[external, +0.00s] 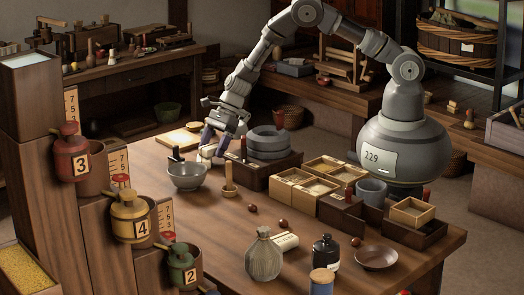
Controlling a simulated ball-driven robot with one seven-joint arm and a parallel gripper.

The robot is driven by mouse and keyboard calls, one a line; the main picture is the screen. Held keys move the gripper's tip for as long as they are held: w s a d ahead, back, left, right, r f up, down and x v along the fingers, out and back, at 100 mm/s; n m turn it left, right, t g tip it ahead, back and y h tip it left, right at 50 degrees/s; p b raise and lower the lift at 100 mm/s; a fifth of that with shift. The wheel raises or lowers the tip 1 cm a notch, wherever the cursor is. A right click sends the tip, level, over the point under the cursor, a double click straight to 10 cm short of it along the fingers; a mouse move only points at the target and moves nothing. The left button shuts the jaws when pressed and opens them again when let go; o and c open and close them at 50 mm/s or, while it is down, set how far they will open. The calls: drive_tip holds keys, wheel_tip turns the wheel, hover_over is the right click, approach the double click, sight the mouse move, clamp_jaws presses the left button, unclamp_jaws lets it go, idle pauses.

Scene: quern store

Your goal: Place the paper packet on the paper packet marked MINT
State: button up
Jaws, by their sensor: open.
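My gripper (214,142) hangs low over the table's far left part, just behind and right of a grey metal bowl (187,176). Its jaws are open, with dark blue-grey fingers pointing down. A small pale patch shows by the fingertips; I cannot tell whether it is a packet or part of the gripper. A small cream bundle with faint marks (285,242) lies near the table's front middle, beside a tied grey-green pouch (264,257). It may be a paper packet, but I cannot tell. No MINT lettering is readable.
A stone quern (268,142) on a dark wooden base stands right of my gripper. A wooden peg stand (229,182), light wooden boxes (322,169), a black bottle (326,252) and a brown dish (376,257) stand around. The table's middle is mostly clear, with several small brown balls.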

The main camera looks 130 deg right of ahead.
drive_tip(key=p+v, duration=0.4)
drive_tip(key=v, duration=0.8)
drive_tip(key=w+a+r+n+t, duration=0.1)
drive_tip(key=w+a+r+n, duration=0.45)
drive_tip(key=r, duration=0.45)
drive_tip(key=w+a+r+n+t, duration=0.1)
drive_tip(key=w+a+r+n, duration=0.4)
drive_tip(key=r, duration=0.6)
drive_tip(key=w+a+r+n+t, duration=0.1)
drive_tip(key=w+a+r+n, duration=0.2)
drive_tip(key=a+r+n, duration=0.55)
drive_tip(key=s+a+r+n+t, duration=0.1)
drive_tip(key=a+r+n, duration=0.35)
drive_tip(key=r, duration=0.45)
drive_tip(key=s+a+r+n+t, duration=0.1)
drive_tip(key=a+r+n, duration=0.3)
drive_tip(key=r, duration=0.5)
drive_tip(key=s+a+r+n+t, duration=0.2)
drive_tip(key=s+a+r+n, duration=0.2)
drive_tip(key=r, duration=0.5)
drive_tip(key=s+a+r+n+t, duration=0.2)
drive_tip(key=s+a+r+n, duration=0.2)
drive_tip(key=s+a+r, duration=0.3)
wheel_tip(320, 180, up, 3)
drive_tip(key=shift+s+a+f, duration=0.2)
drive_tip(key=shift+s+a, duration=0.1)
drive_tip(key=shift+a, duration=0.05)
drive_tip(key=shift+n, duration=0.25)
drive_tip(key=shift+o, duration=0.2)
